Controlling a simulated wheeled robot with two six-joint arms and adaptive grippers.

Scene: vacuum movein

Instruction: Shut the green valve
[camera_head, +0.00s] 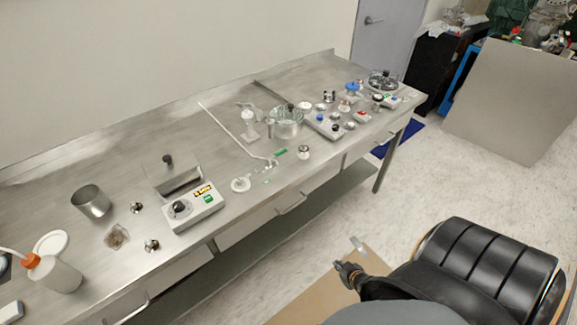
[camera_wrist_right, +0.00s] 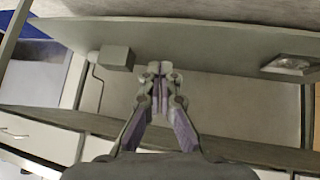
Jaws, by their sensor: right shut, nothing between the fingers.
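A small green piece (camera_head: 281,152), which may be the green valve's handle, lies on the steel bench beside thin clear glassware (camera_head: 272,163). It is too small to tell whether it is turned open or shut. My right gripper (camera_head: 350,265) is low in front of the bench, over the floor and well apart from the green piece. In the right wrist view, the right gripper's fingers (camera_wrist_right: 159,72) are together and empty, and no green piece shows there. My left gripper is out of view.
The steel bench (camera_head: 110,150) carries a control box (camera_head: 193,207), a glass vessel (camera_head: 287,122), a metal cup (camera_head: 91,201) and a wash bottle (camera_head: 54,272). Drawers and a lower shelf (camera_head: 330,205) face me.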

